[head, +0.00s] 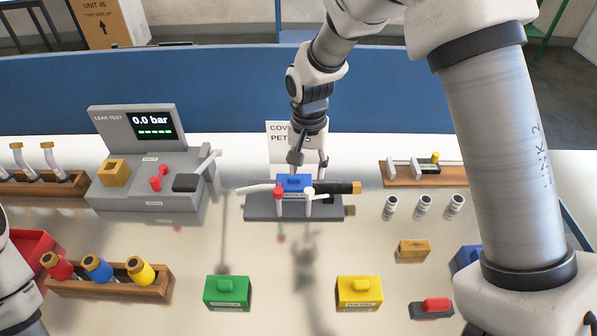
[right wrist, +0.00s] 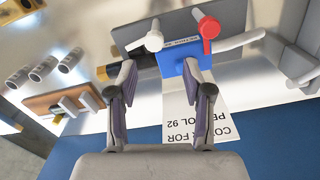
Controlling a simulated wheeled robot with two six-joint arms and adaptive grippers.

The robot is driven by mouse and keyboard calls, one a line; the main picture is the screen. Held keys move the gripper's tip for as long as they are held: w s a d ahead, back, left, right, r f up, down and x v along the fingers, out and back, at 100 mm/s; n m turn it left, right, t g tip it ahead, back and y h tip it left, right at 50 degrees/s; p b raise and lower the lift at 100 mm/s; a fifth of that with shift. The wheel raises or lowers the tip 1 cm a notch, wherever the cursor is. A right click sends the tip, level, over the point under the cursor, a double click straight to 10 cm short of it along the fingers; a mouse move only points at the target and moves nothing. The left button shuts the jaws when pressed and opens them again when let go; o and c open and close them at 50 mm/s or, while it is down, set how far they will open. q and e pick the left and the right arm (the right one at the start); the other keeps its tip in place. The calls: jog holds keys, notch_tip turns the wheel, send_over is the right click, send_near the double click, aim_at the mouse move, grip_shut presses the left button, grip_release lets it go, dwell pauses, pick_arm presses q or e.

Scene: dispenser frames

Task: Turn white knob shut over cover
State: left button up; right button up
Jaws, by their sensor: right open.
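The blue cover (head: 293,182) sits on a grey fixture (head: 265,212) in the middle of the table. The white knob (head: 308,191) stands at the cover's front right, with the red knob (head: 278,193) to its left. In the right wrist view the white knob (right wrist: 154,41) is beyond the fingertips, between their lines, and the red knob (right wrist: 209,28) is to the right. My right gripper (head: 309,166) is open and empty above and behind the cover. In the wrist view one finger overlaps the blue cover (right wrist: 172,62). My left gripper is out of view.
A white sign (head: 279,142) stands behind the fixture. A black-sleeved hose (head: 335,188) runs right and a white spout left. The leak test unit (head: 150,165) stands left. Green (head: 228,293) and yellow (head: 360,293) blocks lie in front; the table between is clear.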

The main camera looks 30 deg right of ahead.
aim_at(309, 191)
jog(key=shift+s+f+p, duration=0.2)
jog(key=shift+s+f, duration=0.25)
jog(key=shift+f, duration=0.2)
jog(key=shift+s+f+p, duration=0.2)
jog(key=shift+s+f, duration=0.2)
jog(key=shift+f, duration=0.2)
jog(key=f, duration=0.2)
jog(key=w+f, duration=0.1)
jog(key=shift+f, duration=0.45)
jog(key=shift+s+r, duration=0.2)
jog(key=shift+c, duration=1.3)
jog(key=shift+s, duration=0.1)
jog(key=c, duration=0.6)
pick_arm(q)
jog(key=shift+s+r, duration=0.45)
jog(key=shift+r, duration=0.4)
pick_arm(e)
grip_shut()
